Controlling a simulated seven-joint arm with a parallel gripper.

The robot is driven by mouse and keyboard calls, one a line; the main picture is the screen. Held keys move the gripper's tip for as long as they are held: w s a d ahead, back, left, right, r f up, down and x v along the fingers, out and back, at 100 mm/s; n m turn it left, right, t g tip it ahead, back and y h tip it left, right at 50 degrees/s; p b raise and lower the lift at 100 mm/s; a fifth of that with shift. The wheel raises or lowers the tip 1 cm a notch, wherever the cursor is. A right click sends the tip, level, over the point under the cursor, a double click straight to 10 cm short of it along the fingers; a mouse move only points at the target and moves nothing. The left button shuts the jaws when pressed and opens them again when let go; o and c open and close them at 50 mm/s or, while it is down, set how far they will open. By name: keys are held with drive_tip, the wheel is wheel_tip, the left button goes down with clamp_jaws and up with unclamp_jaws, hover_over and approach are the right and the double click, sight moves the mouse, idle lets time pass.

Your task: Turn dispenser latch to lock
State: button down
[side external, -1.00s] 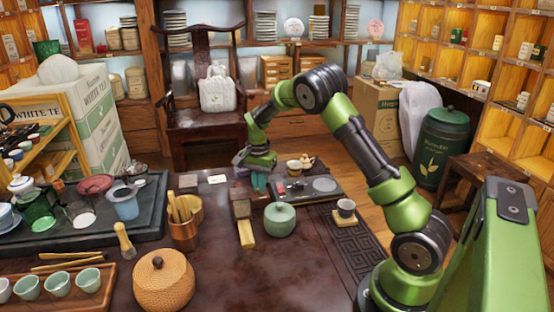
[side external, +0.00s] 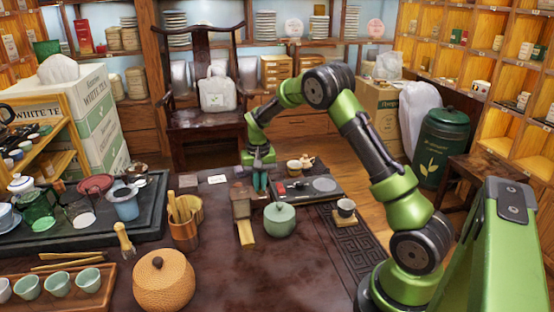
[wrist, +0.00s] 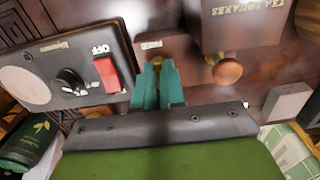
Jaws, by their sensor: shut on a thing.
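The tea squares dispenser (wrist: 245,25) is a dark wooden box with gold lettering at the top of the wrist view. In the side external view the dispenser (side external: 241,208) stands mid-table with a pale chute (side external: 246,233) at its front. A round wooden knob (wrist: 228,71) sticks out from it. My gripper (wrist: 158,68) has teal fingers beside that knob, closed on a small wooden piece, apparently the latch; the fingertips mostly hide it. In the side external view my gripper (side external: 260,182) points down just behind the dispenser.
A dark appliance (wrist: 75,70) with a black dial and a red switch near the word OFF sits left of my fingers in the wrist view. A lidded green pot (side external: 280,219) stands right of the dispenser. A wooden tool holder (side external: 184,233) stands to its left.

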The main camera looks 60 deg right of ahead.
idle(0.4)
drive_tip(key=c, duration=1.2)
unclamp_jaws()
wheel_tip(320, 180, up, 17)
drive_tip(key=s+a+r+n+t, duration=0.1)
drive_tip(key=s+a+t, duration=0.1)
drive_tip(key=s+a, duration=0.5)
drive_tip(key=s+a+r+n+t+y, duration=0.1)
drive_tip(key=s+a+n+t, duration=0.1)
drive_tip(key=s+a, duration=0.4)
drive_tip(key=s+a+r+n+t+y, duration=0.1)
drive_tip(key=s+a+n+t, duration=0.1)
drive_tip(key=s+a, duration=0.5)
drive_tip(key=shift+s+a+r+t, duration=0.15)
drive_tip(key=shift+s+t, duration=0.15)
drive_tip(key=shift+s, duration=0.25)
drive_tip(key=shift+s+a+t, duration=0.15)
drive_tip(key=shift+s+t, duration=0.15)
drive_tip(key=shift+s, duration=0.25)
